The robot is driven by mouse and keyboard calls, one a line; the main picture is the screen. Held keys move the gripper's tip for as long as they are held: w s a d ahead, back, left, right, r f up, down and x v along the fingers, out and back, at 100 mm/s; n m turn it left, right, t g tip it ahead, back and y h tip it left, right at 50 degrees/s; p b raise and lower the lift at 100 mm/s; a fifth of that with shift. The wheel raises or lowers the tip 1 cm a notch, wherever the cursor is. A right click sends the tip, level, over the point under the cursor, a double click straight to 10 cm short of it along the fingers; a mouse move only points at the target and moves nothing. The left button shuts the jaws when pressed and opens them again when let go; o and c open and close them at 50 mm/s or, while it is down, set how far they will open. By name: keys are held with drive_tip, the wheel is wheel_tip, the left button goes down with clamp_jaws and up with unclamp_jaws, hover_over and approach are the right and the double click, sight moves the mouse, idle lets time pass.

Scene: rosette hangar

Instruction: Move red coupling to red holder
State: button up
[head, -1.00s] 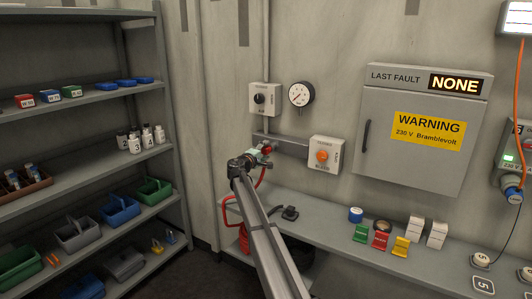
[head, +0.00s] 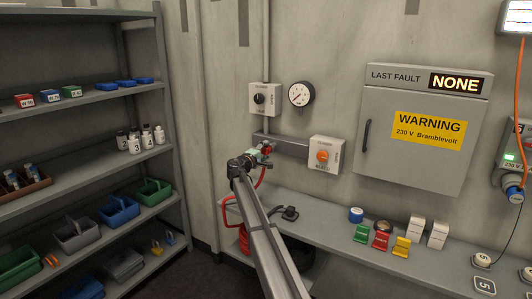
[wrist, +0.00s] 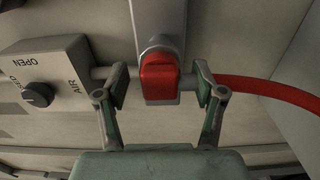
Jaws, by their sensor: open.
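The red coupling (wrist: 160,82) is in the middle of the wrist view, against a grey metal bracket, with a red hose leading right. It shows small in the head view (head: 267,148) at the wall rail. My gripper (wrist: 161,92) is open, one green-padded finger on each side of the coupling, with gaps visible on both sides. In the head view my gripper (head: 256,155) is at the wall, largely hidden by its own body. A red holder (head: 381,241) stands on the bench between a green holder (head: 361,234) and a yellow holder (head: 402,246).
An AIR switch box (wrist: 48,80) is left of the fingers in the wrist view. An orange-knob box (head: 326,155) and a warning cabinet (head: 420,130) are on the wall to the right. Shelving (head: 100,150) stands left. White boxes (head: 437,233) sit on the bench.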

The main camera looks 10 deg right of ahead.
sight(264, 152)
drive_tip(key=shift+c, duration=0.4)
clamp_jaws()
drive_tip(key=shift+s+a, duration=0.1)
drive_tip(key=shift+s, duration=0.05)
drive_tip(key=shift+s+a+f, duration=0.1)
drive_tip(key=shift+s, duration=0.05)
drive_tip(key=shift+b+v, duration=0.9)
drive_tip(key=shift+v, duration=1.7)
